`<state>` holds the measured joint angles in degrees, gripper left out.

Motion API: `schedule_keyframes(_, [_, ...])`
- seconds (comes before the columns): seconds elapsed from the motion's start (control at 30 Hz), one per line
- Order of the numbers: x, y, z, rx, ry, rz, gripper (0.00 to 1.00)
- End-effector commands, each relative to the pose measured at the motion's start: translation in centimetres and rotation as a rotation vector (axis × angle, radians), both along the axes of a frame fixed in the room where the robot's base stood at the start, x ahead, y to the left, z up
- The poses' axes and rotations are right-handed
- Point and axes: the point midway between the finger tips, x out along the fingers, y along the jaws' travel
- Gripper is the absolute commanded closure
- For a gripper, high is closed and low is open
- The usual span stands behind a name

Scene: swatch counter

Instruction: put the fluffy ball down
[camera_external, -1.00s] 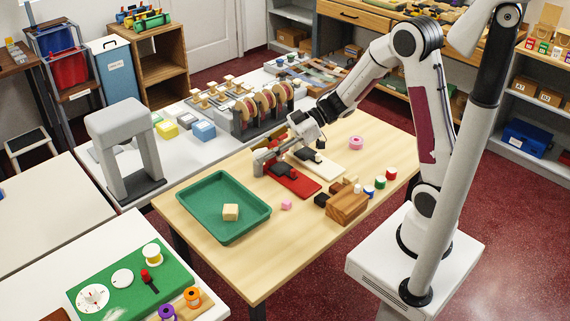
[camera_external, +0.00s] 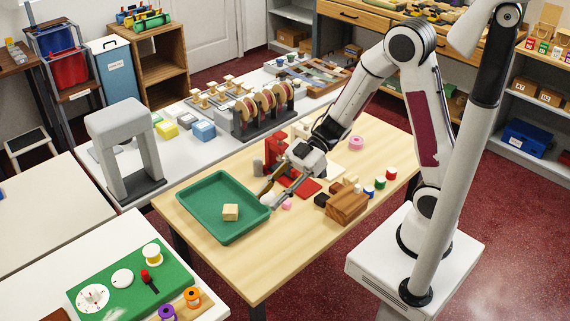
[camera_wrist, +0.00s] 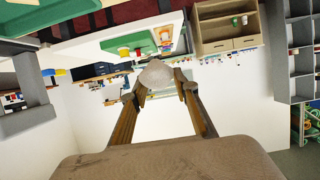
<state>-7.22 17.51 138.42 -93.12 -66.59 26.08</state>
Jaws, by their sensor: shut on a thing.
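My gripper (camera_external: 268,191) is at the right rim of the green tray (camera_external: 222,177), low and tilted. A cream block (camera_external: 230,212) lies in the tray.
A pink piece (camera_external: 287,206) lies on the table (camera_external: 283,243) just right of my gripper. A red stand (camera_external: 274,148) and a grey cylinder (camera_external: 258,168) are behind it. A wooden block (camera_external: 346,206) and several small spools stand to the right. The front table is clear.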

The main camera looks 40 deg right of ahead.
Motion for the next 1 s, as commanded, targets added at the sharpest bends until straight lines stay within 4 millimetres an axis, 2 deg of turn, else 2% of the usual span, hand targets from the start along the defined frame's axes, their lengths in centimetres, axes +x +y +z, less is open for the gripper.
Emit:
schedule_keyframes(0.53, [0.0,0.0,-7.1,0.000,0.005,-0.002,0.79])
schedule_keyframes(0.73, [0.0,0.0,-8.3,0.000,0.002,-0.001,0.79])
schedule_keyframes(1.0, [0.0,0.0,-8.5,0.000,0.001,-0.001,0.79])
